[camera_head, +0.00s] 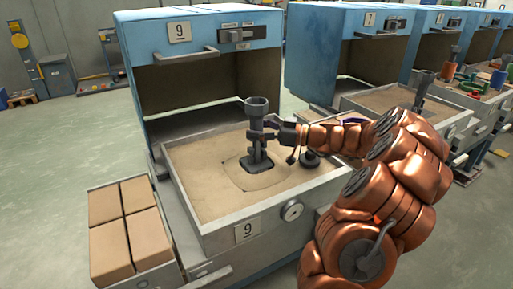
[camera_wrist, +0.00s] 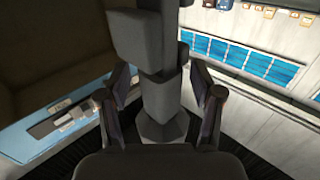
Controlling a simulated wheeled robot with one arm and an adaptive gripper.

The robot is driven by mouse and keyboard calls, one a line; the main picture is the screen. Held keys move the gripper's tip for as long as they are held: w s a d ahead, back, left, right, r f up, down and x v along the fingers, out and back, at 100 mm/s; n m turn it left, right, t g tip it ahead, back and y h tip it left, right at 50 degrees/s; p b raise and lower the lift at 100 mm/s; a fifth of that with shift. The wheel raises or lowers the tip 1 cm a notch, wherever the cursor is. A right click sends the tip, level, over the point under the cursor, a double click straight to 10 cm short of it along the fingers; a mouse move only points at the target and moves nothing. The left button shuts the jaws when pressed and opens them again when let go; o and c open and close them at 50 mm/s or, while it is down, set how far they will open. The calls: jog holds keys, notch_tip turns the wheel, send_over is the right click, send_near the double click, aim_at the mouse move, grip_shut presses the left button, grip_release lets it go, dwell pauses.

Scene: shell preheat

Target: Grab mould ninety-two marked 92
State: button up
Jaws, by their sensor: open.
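A dark grey upright piece (camera_head: 257,108) with a cup-shaped top and a square base stands in the sand of the tray marked 9. I cannot read a 92 on it. In the wrist view its stem (camera_wrist: 158,60) runs down the middle of the picture. My gripper (camera_head: 270,128) reaches in from the right at the height of the stem. In the wrist view my gripper (camera_wrist: 163,108) is open, with one finger on each side of the stem. Whether either finger touches it cannot be told.
The sand tray (camera_head: 186,205) sits before an open blue oven (camera_head: 140,75) marked 9. A small dark round object (camera_head: 309,159) is on the sand to the right. Brown blocks (camera_head: 130,230) fill a box at front left. More blue ovens (camera_head: 340,50) stand at right.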

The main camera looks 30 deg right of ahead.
jog(key=shift+w+a, duration=0.1)
grip_shut()
dwell(0.6)
